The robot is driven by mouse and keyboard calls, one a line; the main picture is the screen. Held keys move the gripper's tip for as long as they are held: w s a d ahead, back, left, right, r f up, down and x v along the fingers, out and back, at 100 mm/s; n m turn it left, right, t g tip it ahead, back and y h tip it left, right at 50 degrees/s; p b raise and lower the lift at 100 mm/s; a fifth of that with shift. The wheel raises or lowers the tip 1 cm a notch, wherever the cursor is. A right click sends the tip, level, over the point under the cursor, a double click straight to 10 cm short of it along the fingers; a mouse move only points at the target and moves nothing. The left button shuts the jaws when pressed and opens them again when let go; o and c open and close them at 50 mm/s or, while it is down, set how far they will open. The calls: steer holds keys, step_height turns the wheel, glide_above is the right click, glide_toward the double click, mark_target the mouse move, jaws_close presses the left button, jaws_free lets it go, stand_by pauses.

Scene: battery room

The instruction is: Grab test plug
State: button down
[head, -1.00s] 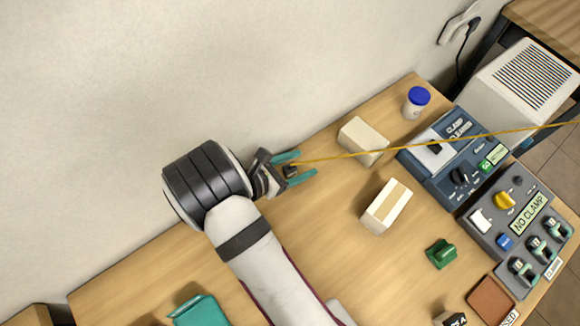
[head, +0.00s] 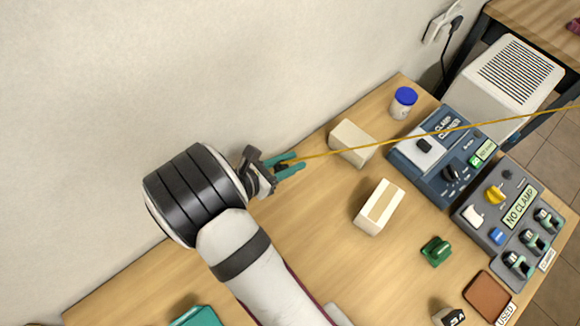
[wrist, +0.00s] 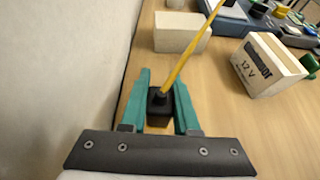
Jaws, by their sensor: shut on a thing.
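The test plug is a small black block (wrist: 160,101) with a yellow cable rising from its top, seen in the wrist view. My gripper (wrist: 160,90) has its two teal fingers shut on the plug, one on each side. In the head view my gripper (head: 290,166) is at the back edge of the wooden table, near the wall. There the plug is mostly hidden by the fingers. The yellow cable (head: 440,128) runs from it to the right, past the picture's edge. I cannot tell whether the plug touches the table.
Two pale boxes (head: 352,143) (head: 379,207) stand right of my gripper, the rear one beneath the cable's line. A blue-lidded jar (head: 403,103), a blue-grey clamp device (head: 440,155), a NO CLAMP panel (head: 508,215) and a green part (head: 436,251) are further right. The wall is close behind.

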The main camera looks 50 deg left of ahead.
steer(key=w+d+r, duration=0.6)
steer(key=d+r, duration=0.1)
steer(key=d, duration=0.3)
steer(key=shift+r, duration=0.2)
steer(key=shift+w, duration=0.1)
